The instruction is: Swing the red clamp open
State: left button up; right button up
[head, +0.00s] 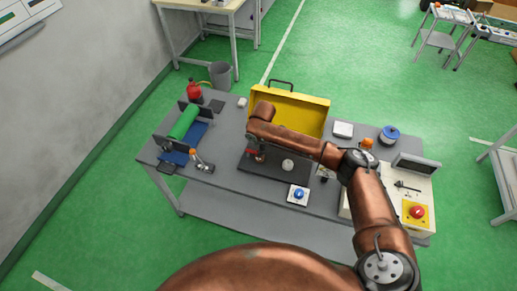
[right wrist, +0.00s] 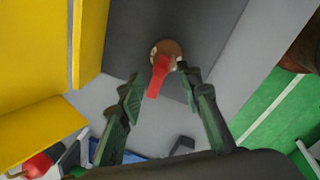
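The red clamp (right wrist: 159,76) shows in the right wrist view as a short red lever beside a round brown-and-silver part, over a dark grey surface. My right gripper (right wrist: 160,84) has its two dark green fingers spread apart, with the red lever in the gap near the fingertips. I see no clear contact, and cannot tell how deep the lever sits between them. In the head view my right arm reaches in from the right over the dark plate (head: 262,168) and mostly hides the gripper and clamp. My left gripper is not in view.
A yellow open box (head: 300,112) stands behind the dark plate. On the grey table (head: 225,141) are a green roller (head: 184,122) at left, a blue button (head: 298,194) in front, and a control box with a red button (head: 417,212) at right.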

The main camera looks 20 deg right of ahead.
jog(key=shift+w+f, duration=0.1)
jog(key=shift+f, duration=0.75)
jog(key=shift+w+f, duration=0.1)
jog(key=shift+f, duration=0.15)
jog(key=c, duration=0.6)
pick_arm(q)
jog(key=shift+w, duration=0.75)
pick_arm(e)
grip_shut()
